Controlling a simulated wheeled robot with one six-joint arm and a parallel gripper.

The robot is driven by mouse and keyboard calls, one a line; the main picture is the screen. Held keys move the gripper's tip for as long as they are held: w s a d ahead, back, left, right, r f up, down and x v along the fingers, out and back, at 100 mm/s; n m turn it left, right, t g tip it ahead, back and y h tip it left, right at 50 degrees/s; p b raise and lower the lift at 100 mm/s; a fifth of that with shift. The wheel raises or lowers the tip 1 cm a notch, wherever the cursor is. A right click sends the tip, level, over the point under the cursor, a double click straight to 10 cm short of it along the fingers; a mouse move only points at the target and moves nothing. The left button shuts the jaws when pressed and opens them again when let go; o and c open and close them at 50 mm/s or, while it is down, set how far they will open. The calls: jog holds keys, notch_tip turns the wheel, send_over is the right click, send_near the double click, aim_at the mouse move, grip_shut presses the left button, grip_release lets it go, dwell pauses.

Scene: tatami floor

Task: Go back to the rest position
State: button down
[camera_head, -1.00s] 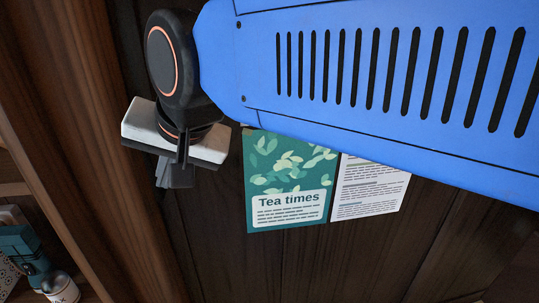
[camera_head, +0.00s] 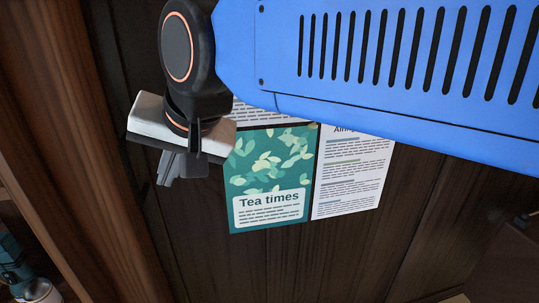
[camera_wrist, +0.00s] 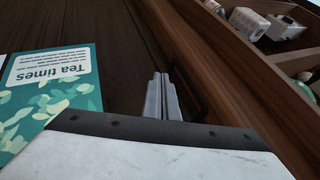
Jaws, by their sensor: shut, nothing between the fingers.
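My gripper (camera_head: 171,181) hangs at the end of my blue arm in the upper left of the head view. In the wrist view my gripper (camera_wrist: 163,76) shows its two grey fingers pressed together, with nothing between them. Behind it is a dark wooden panel (camera_head: 285,262). A green "Tea times" poster (camera_head: 270,203) with a leaf pattern is on the panel to the right of the gripper. The poster also shows at the left of the wrist view (camera_wrist: 50,78). My arm covers much of the upper head view.
A white printed sheet (camera_head: 350,180) is beside the poster. A brown wooden upright (camera_head: 75,160) stands left of the gripper. Shelf items, including a white box (camera_wrist: 247,22), show in the wrist view's upper right. A dark handle (camera_wrist: 190,92) is close right of the fingers.

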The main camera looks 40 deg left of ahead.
jog(key=v, duration=0.8)
jog(key=shift+w+d+r, duration=0.1)
jog(key=shift+w, duration=0.05)
jog(key=w+d+f+m+t+h, duration=0.1)
jog(key=w+d+f, duration=0.1)
jog(key=w+d, duration=0.55)
jog(key=w+d+f+m+t, duration=0.1)
jog(key=w+d+f, duration=0.1)
jog(key=w+d, duration=0.55)
jog(key=w+d+f+m+t+h, duration=0.1)
jog(key=w+d+f, duration=0.2)
jog(key=w+d, duration=0.35)
jog(key=w+d+f+m+t+h, duration=0.1)
jog(key=w+d+f, duration=0.25)
jog(key=d, duration=0.65)
jog(key=s+d+f+m+h, duration=0.1)
jog(key=s+d+f, duration=0.1)
jog(key=d+f, duration=0.4)
jog(key=s+d+f+m+h, duration=0.2)
jog(key=d+f, duration=0.4)
jog(key=d, duration=0.9)
jog(key=s+d+f+m+t+h, duration=0.1)
jog(key=s+d+f+m, duration=0.1)
jog(key=d+f, duration=0.4)
jog(key=s+d, duration=0.1)
jog(key=d, duration=0.4)
jog(key=shift+d+f, duration=0.2)
jog(key=shift+d, duration=0.05)
jog(key=shift+s, duration=0.1)
